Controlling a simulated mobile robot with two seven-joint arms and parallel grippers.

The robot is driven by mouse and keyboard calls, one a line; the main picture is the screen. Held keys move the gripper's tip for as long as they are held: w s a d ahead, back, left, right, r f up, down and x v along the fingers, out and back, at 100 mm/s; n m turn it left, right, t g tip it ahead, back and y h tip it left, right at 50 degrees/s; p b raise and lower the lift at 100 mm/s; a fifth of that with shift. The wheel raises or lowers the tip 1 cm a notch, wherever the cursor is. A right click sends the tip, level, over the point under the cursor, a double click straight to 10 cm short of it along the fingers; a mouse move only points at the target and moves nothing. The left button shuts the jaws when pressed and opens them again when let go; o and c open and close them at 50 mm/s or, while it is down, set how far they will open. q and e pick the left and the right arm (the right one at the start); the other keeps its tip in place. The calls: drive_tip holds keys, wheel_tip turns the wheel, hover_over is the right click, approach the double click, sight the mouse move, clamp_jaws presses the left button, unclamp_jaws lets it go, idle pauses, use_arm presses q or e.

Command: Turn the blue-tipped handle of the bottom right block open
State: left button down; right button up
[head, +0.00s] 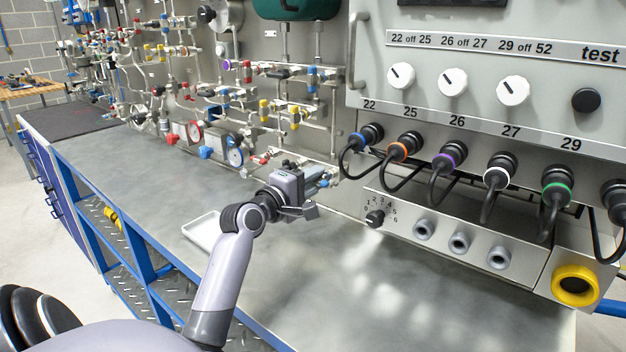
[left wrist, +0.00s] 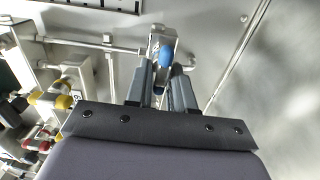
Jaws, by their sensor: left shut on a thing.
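The bottom right block (left wrist: 157,32) is a small metal fitting on the pipes, near the top middle of the left wrist view. Its blue-tipped handle (left wrist: 166,58) points down between the fingers of my left gripper (left wrist: 165,78). The gripper is shut on this handle. In the head view my left gripper (head: 322,180) is at the lower right of the pipe panel, just left of the grey test box. There the gripper body and fingers mostly hide the block and handle. My right gripper is not in view.
The grey test box (head: 480,82) with knobs and black cables (head: 436,178) stands close to the right. Yellow-tipped (left wrist: 63,101) and red-tipped handles lie left of the gripper. A white tray (head: 203,232) rests on the metal bench (head: 130,185); the bench front is largely clear.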

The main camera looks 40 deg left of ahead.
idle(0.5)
use_arm(q)
drive_tip(key=c, duration=1.2)
unclamp_jaws()
drive_tip(key=shift+o, duration=0.2)
drive_tip(key=s+b, duration=0.1)
drive_tip(key=s, duration=0.6)
drive_tip(key=shift+d, duration=0.4)
drive_tip(key=shift+s, duration=0.1)
